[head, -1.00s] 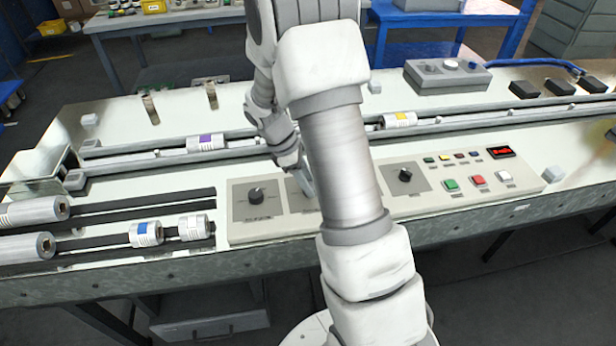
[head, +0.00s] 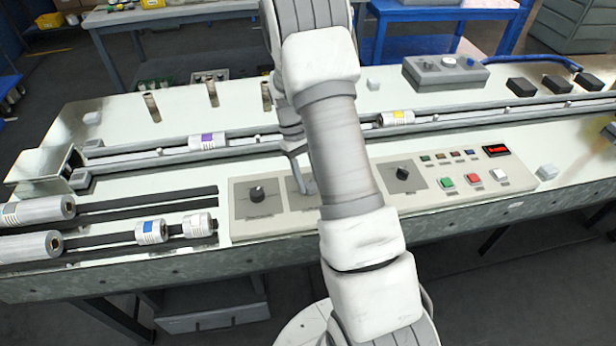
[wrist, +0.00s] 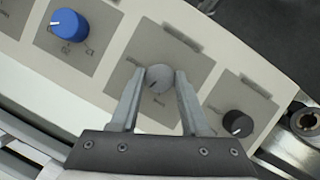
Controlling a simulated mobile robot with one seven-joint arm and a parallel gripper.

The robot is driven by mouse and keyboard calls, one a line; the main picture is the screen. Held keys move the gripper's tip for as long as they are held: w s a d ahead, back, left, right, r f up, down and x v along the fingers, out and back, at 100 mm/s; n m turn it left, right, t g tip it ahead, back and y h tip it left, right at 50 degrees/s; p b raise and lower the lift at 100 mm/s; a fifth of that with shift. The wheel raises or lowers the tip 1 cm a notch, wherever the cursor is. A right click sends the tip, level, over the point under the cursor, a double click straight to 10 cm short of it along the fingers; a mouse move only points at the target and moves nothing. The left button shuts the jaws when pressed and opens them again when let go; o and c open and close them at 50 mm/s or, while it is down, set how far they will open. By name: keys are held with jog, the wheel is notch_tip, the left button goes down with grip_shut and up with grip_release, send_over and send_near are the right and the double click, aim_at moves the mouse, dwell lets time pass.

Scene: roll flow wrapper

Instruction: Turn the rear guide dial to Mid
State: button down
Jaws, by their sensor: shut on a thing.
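A grey dial (wrist: 158,79) sits on a square grey plate in the middle of the wrist view, with a pale pointer mark towards its lower left. My gripper (wrist: 161,76) is shut on this dial, one finger on each side. A blue dial (wrist: 69,25) is at the left and a black dial (wrist: 237,124) at the right. Their labels are too blurred to read, so I cannot tell which is named rear guide. In the head view my gripper (head: 304,187) reaches the control panel (head: 270,221); my arm hides the grey and blue dials.
Left of the panel lie rolls (head: 152,232) on dark rails. Coloured buttons (head: 447,182) and a red display (head: 496,150) are at the panel's right. A long rail with a purple-labelled roll (head: 208,141) runs behind. A grey box with knobs (head: 445,72) stands further back.

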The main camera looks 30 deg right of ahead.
jog(key=shift+m+y, duration=0.4)
jog(key=shift+m, duration=0.5)
jog(key=shift+c, duration=1.9)
grip_release()
jog(key=p+v, duration=0.1)
jog(key=v, duration=1.6)
jog(key=shift+w+d+r, duration=0.1)
